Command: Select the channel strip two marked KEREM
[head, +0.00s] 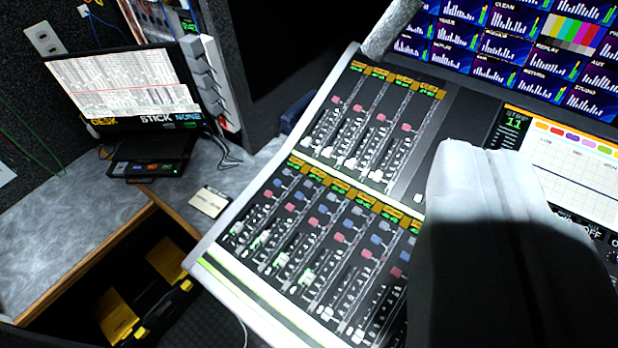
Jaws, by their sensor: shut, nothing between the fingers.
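The mixing console (215,260) fills the middle and right, tilted in the picture. Its upper bank of channel strips (365,125) and lower bank of channel strips (310,240) have orange name labels, coloured buttons and rows of small keys. The label text is too small to read, so I cannot tell which strip is marked KEREM. A console screen (575,170) at the right reads what looks like "STRIP 11". My gripper (480,160), white-tipped and dark behind, is shut and empty. It appears in front of the console's right part and hides some of the lower bank and screen.
A monitor wall (500,45) with level bars stands behind the console. At the left, a laptop-like screen (125,85) and a small black box (155,160) sit on a grey desk (60,235). A pale card (209,201) lies near the console. Yellow-and-black items (115,315) are below.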

